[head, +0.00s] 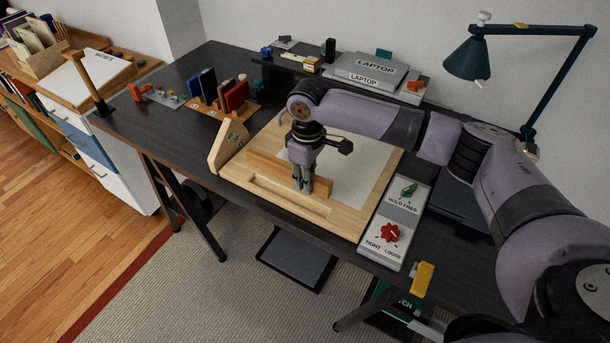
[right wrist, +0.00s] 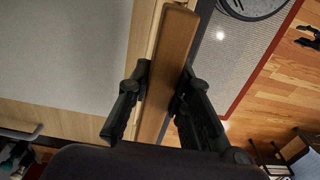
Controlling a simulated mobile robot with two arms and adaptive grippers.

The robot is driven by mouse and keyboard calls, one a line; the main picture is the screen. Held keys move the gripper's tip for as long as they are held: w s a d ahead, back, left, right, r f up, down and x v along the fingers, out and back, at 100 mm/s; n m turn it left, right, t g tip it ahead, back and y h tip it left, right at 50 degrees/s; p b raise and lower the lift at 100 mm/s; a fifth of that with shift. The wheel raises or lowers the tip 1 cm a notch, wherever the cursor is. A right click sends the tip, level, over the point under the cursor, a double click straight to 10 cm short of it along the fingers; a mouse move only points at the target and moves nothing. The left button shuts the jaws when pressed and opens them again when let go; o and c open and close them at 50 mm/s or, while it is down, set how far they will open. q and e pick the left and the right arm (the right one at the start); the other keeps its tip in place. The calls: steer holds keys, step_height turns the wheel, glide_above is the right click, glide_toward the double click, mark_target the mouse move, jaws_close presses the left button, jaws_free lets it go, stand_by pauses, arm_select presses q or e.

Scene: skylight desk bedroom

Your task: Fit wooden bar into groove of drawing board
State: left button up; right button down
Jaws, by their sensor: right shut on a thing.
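The drawing board (head: 378,195) lies on the dark desk, with a pale wooden frame around a light grey sheet. Its long groove (head: 262,184) runs along the front rail. The wooden bar (head: 268,168) is a darker brown strip, standing on edge just behind the groove and roughly in line with it. My right gripper (head: 303,186) points down and is shut on the bar, right of its middle. In the right wrist view the bar (right wrist: 170,65) passes between the two fingers (right wrist: 160,85). Whether its underside touches the board cannot be told. My left gripper is not in view.
An upright wooden piece (head: 227,147) stands at the board's left end. A grey panel (head: 397,222) with a green knob and a red knob sits on the right. Book racks, a laptop box (head: 365,70) and a lamp (head: 468,60) stand behind.

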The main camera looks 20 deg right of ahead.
steer(key=shift+f, duration=0.35)
steer(key=shift+a+f, duration=0.1)
steer(key=shift+f, duration=0.15)
steer(key=shift+a+f, duration=0.1)
steer(key=shift+f, duration=0.35)
steer(key=shift+f+b, duration=0.3)
steer(key=shift+f, duration=1.45)
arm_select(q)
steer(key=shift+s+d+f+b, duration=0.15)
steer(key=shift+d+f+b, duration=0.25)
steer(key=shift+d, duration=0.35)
arm_select(e)
steer(key=shift+f, duration=0.45)
steer(key=c, duration=1.4)
jaws_free()
